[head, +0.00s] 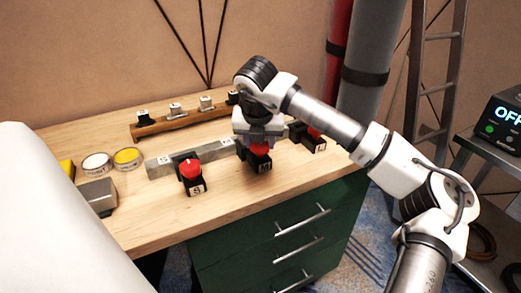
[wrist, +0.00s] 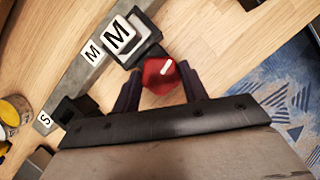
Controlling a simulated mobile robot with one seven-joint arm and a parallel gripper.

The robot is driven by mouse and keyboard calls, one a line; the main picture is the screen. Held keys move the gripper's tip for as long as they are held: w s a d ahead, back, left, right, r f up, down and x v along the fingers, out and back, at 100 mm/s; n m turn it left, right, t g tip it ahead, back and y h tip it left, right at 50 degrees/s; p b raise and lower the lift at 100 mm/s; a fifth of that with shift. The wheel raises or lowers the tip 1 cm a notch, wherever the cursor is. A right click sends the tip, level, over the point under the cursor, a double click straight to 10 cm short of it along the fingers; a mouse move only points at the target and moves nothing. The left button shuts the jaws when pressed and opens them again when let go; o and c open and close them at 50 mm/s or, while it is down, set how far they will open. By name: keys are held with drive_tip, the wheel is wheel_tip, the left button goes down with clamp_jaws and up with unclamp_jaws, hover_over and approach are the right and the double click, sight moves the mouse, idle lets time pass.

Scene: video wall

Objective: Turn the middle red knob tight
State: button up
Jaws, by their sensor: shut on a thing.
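The middle red knob (head: 260,149) sits on a black block labelled M (head: 262,164) near the front of the wooden table. My gripper (head: 259,143) points down over it from above. In the wrist view the red knob (wrist: 160,76) with a white pointer mark lies between the two dark fingers of my gripper (wrist: 160,88), which are shut on it. The knob is partly hidden by my gripper in the head view. A second red knob (head: 190,169) on a block labelled S stands to the left. A third red knob (head: 313,132) on a block labelled L stands to the right.
A grey bar (head: 165,166) with letter labels lies behind the knob blocks. A wooden rack (head: 180,122) with small labelled pieces stands farther back. Tape rolls (head: 128,157) and a grey box (head: 98,196) are at the left. A display reading OFF (head: 507,117) is at the right.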

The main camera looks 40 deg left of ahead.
drive_tip(key=shift+a+m+h+b, duration=0.15)
drive_tip(key=shift+m+h+b, duration=0.75)
drive_tip(key=shift+m+b, duration=1.1)
drive_tip(key=shift+m+t+p, duration=0.3)
drive_tip(key=shift+m, duration=0.1)
drive_tip(key=o, duration=1)
drive_tip(key=v, duration=1.4)
drive_tip(key=shift+s+a+f, duration=0.1)
